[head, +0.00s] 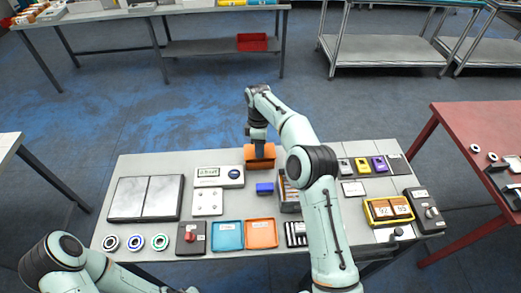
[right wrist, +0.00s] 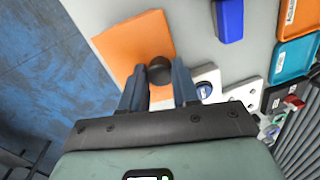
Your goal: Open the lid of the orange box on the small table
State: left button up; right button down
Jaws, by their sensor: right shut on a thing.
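The orange box (head: 265,163) sits near the far edge of the small grey table (head: 140,166). In the right wrist view its flat orange lid (right wrist: 128,45) fills the upper middle, with a dark round knob (right wrist: 160,68) on it. My right gripper (head: 259,147) points down at the box from above. Its two fingers stand on either side of the knob and are shut on it. In the head view the gripper hides part of the box. My left arm enters at the lower left, and its gripper is not visible.
A blue block (head: 265,188) lies just in front of the box. A white device (head: 218,177) stands to its left, and blue (head: 229,236) and orange (head: 261,233) trays lie nearer. A yellow-framed case (head: 388,210) lies to the right.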

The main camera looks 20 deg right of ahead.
jog(key=shift+s+r, duration=0.2)
jog(key=shift+s, duration=0.65)
jog(key=shift+w+f, duration=0.1)
jog(key=shift+w, duration=0.25)
jog(key=c, duration=1)
grip_release()
jog(key=shift+o, duration=0.9)
jog(key=shift+s, duration=0.15)
